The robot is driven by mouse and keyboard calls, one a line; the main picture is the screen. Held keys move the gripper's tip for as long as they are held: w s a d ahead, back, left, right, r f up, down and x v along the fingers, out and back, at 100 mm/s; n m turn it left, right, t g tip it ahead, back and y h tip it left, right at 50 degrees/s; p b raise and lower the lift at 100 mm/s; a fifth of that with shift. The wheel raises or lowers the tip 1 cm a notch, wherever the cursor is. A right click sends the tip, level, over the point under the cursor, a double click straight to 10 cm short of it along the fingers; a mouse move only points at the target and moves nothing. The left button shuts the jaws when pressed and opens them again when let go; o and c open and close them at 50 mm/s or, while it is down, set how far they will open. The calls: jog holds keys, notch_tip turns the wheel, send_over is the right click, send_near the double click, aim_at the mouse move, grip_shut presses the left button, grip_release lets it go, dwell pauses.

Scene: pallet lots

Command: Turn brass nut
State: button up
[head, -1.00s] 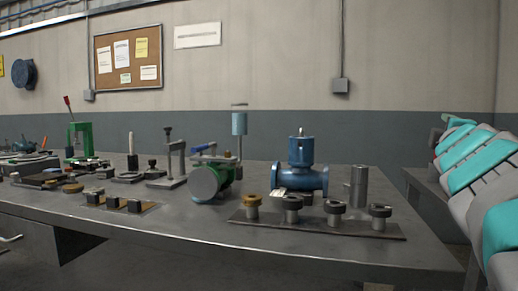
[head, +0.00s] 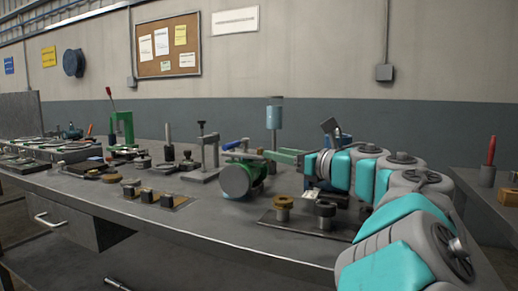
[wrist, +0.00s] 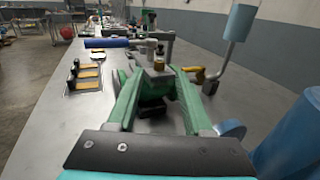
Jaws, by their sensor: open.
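A small brass nut-like piece (head: 259,152) shows on top of the green valve (head: 238,180) with a round grey face. In the wrist view a brass piece (wrist: 158,66) sits just beyond my fingertips, apparently the same one. My gripper (head: 280,156) reaches left, level with the valve top. Its two green fingers (wrist: 152,84) are apart, and I see nothing held. A knurled brass knob (head: 283,202) stands at the left end of a dark plate, below my gripper. I cannot tell which brass piece the task means.
A dark knurled knob (head: 325,211) stands beside the brass knob. A blue handle (wrist: 108,43) lies ahead of my fingers. A light-blue cylinder on a post (head: 274,116) rises behind the valve.

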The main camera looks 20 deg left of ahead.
aim_at(263, 150)
jog(key=p+x, duration=0.1)
jog(key=x, duration=0.4)
jog(key=shift+w+a+r, duration=0.15)
jog(key=shift+a, duration=0.2)
jog(key=shift+w+a, duration=0.35)
jog(key=shift+a, duration=0.2)
grip_shut()
